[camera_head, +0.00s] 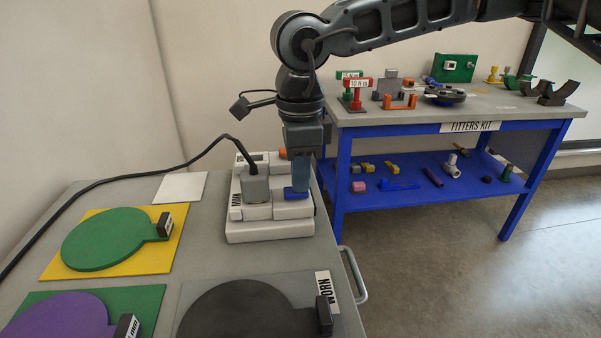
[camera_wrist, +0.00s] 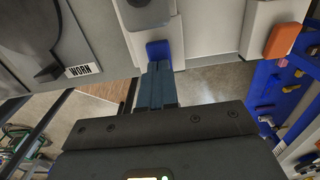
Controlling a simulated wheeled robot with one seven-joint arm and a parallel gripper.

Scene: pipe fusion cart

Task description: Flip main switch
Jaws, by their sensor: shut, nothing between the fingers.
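A white box with a label that seems to read MAIN (camera_head: 270,232) stands at the far right end of the cart top. A blue block (camera_head: 296,194), perhaps the switch's lever, sits on its right part; it also shows in the wrist view (camera_wrist: 158,50). My gripper (camera_head: 299,186) points down at the blue block with its fingers shut and empty. In the wrist view the fingertips (camera_wrist: 158,68) are right at the blue block's edge. I cannot tell whether they touch it. My gripper hides part of the box behind it.
A grey plug (camera_head: 255,186) with a black cable sits on the box's left part. An orange piece (camera_wrist: 283,40) is on the far end. The cart (camera_head: 235,262) holds several coloured discs and a handle (camera_head: 355,275). A blue workbench (camera_head: 430,132) stands behind to the right.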

